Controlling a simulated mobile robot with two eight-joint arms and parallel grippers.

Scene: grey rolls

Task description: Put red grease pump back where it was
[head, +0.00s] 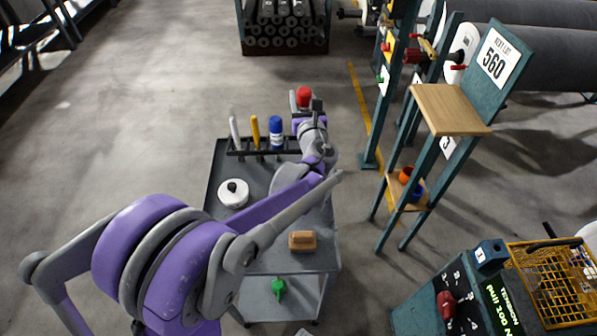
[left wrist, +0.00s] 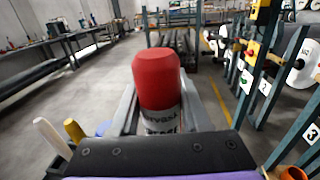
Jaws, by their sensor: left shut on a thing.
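In the left wrist view the red grease pump (left wrist: 157,80) shows a red top and a pale printed body. My left gripper (head: 306,118) is shut on it. The pump's lower end is hidden behind my gripper, so I cannot tell whether it sits in a slot or hangs above one. My right gripper is not in view.
The rack also holds a white tool (head: 235,133), a yellow one (head: 255,131) and a blue-topped one (head: 276,132). A white round container (head: 233,193) and a brown block (head: 302,241) sit on the cart (head: 262,262). A green stand (head: 437,175) rises to the right.

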